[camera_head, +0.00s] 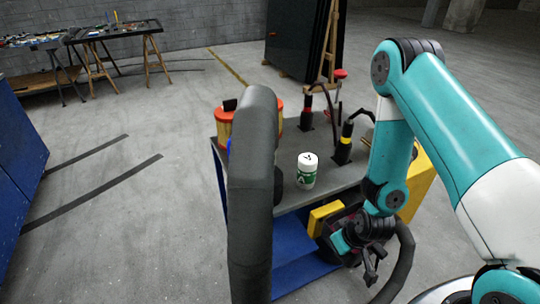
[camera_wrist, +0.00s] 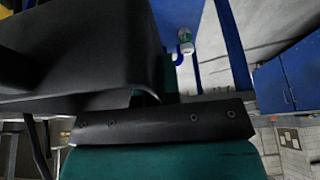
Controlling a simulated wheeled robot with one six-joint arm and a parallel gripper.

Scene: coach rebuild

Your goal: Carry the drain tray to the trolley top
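I cannot pick out the drain tray with certainty in either view. The trolley (camera_head: 290,222) stands in the middle of the head view, with a grey top and blue sides. My gripper (camera_head: 369,272) is low at its near right side, below the level of the top. Its dark fingers are small, and I cannot tell if they are open or shut. In the wrist view a large dark grey smooth shape (camera_wrist: 95,50) fills the upper left, and I cannot tell whether the gripper touches it.
A white and green cup (camera_head: 307,170), red-topped canisters (camera_head: 279,115) and black bottles (camera_head: 345,146) stand on the trolley top. A tall dark padded shape (camera_head: 251,200) hides its left part. Open floor lies left.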

